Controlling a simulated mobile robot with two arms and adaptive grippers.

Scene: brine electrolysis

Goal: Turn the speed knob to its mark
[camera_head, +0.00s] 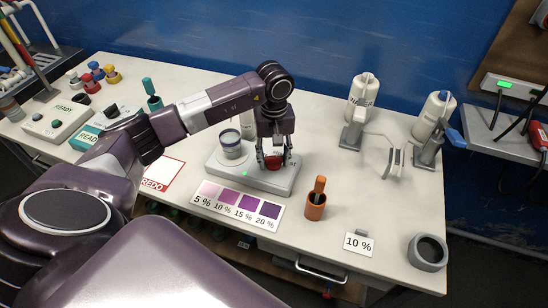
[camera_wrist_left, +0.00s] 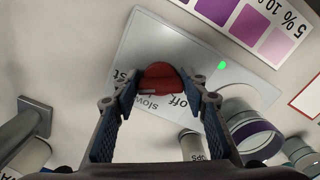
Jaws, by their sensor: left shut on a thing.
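The red speed knob (camera_head: 272,162) sits on the right part of the white stirrer base (camera_head: 236,177) in the head view. My left gripper (camera_head: 273,162) points down over it with its fingers on either side, shut on the knob. The left wrist view shows the red knob (camera_wrist_left: 160,78) between the two fingertips of my left gripper (camera_wrist_left: 160,90). The words "slow", "off" and part of another word are printed around it; the gripper and knob hide some of the markings. A green light (camera_wrist_left: 222,65) glows on the base. My right gripper is not in view.
A cup with a dark band (camera_head: 232,148) stands on the base left of the knob. A purple colour card (camera_head: 238,203) lies in front. An orange holder (camera_head: 315,205) and a "10 %" card (camera_head: 358,243) stand to the right. White bottles (camera_head: 362,95) stand behind right.

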